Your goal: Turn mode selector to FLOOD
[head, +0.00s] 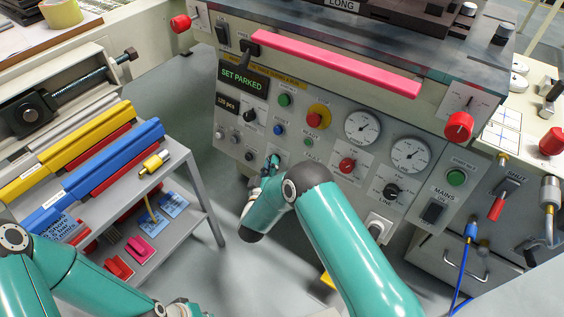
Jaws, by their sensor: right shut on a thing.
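The grey control panel (320,150) of the machine faces me, with dials, buttons and knobs. My right gripper (272,163) is at the lower left of the panel, shut on a small control there. The gripper hides that control, which I take to be the mode selector; its pointer and any FLOOD label cannot be read.
Around my right gripper are a blue button (278,130), a black knob (250,116), a yellow-ringed red button (317,117) and a red knob (347,165). A pink bar (335,64) runs above the panel. A grey shelf cart (205,200) stands left, with open floor between.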

